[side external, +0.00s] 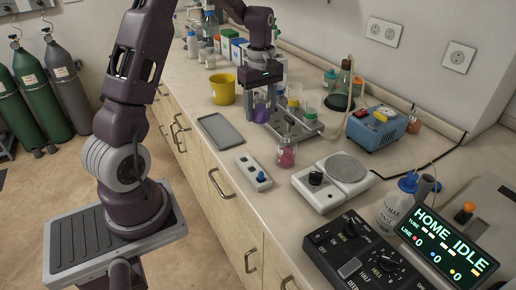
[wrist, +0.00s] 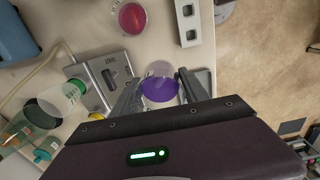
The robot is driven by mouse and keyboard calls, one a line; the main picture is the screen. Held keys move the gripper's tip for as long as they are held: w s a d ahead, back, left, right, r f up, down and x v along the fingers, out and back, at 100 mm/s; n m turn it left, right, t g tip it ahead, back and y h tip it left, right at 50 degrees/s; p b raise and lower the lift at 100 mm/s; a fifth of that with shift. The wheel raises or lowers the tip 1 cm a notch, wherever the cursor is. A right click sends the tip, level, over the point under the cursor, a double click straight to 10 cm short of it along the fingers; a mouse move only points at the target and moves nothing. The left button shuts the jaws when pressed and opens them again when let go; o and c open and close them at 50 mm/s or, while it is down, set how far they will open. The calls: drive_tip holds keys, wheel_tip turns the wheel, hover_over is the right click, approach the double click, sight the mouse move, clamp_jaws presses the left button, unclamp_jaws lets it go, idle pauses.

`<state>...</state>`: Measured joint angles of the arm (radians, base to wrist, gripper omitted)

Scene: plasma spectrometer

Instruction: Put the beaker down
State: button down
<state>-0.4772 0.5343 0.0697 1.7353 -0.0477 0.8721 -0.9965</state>
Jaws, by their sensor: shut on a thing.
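The beaker (side external: 262,112) is clear with purple liquid and stands upright between the fingers of my gripper (side external: 262,96) in the side view. In the wrist view the beaker (wrist: 159,89) shows from above as a purple disc. The gripper fingers (wrist: 157,78) close on it from both sides. I cannot tell whether its base touches the surface below.
A flask with pink liquid (side external: 286,156) stands nearer the camera. A grey tray (side external: 221,130), a yellow bucket (side external: 222,90), a white switch block (side external: 252,172) and a round-topped balance (side external: 345,170) are around. Bare counter shows between them.

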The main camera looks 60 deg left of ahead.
sight(258, 148)
drive_tip(key=f, duration=1)
drive_tip(key=shift+s+a, duration=0.25)
drive_tip(key=shift+f, duration=0.2)
drive_tip(key=c, duration=0.6)
unclamp_jaws()
wheel_tip(258, 148, up, 12)
drive_tip(key=shift+f, duration=0.1)
drive_tip(key=s+d+r+m+t, duration=0.4)
drive_tip(key=s+d+r+m, duration=0.8)
drive_tip(key=d, duration=0.4)
drive_tip(key=s+d+m, duration=0.1)
drive_tip(key=s+m, duration=0.1)
drive_tip(key=s, duration=0.1)
drive_tip(key=s+d+m+t, duration=0.1)
drive_tip(key=s+d+m, duration=0.1)
drive_tip(key=s, duration=0.1)
drive_tip(key=s+d+m, duration=0.2)
drive_tip(key=s, duration=0.2)
drive_tip(key=shift+d+t, duration=0.1)
drive_tip(key=shift+t, duration=0.2)
